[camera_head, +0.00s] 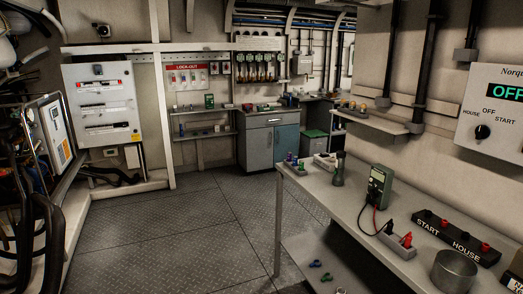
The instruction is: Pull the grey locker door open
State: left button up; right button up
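A low cabinet (270,120) stands against the back wall, near the middle of the picture. Its left door is grey (259,149) and its right door is blue (286,143). Both doors look shut, with a drawer front above them. The door handles are too small to make out clearly. Neither of my grippers is in view.
A workbench (325,193) runs along the right, holding a green meter (380,186) and a metal cup (454,270). A white panel (103,103) and hose-covered equipment (50,130) stand left. Open plate floor (185,230) leads toward the cabinet.

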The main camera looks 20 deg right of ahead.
aim_at(260, 142)
jog(key=i+l+z, duration=0.1)
jog(key=i, duration=0.4)
jog(key=i+l+z, duration=0.1)
jog(key=i, duration=0.35)
jog(key=i+u, duration=0.2)
jog(key=i, duration=0.9)
jog(key=i+u, duration=0.2)
jog(key=i, duration=0.85)
jog(key=i+z, duration=0.15)
jog(key=i, duration=0.35)
jog(key=i+z, duration=0.15)
jog(key=i, duration=0.4)
jog(key=i+j+z, duration=0.2)
jog(key=i, duration=0.3)
jog(key=i+j+z, duration=0.15)
jog(key=i, duration=0.35)
jog(key=i+l+z, duration=0.2)
jog(key=i+z, duration=0.2)
jog(key=i+l+z, duration=0.1)
jog(key=i+z, duration=0.65)
jog(key=i+j+z, duration=0.1)
jog(key=i+z, duration=0.25)
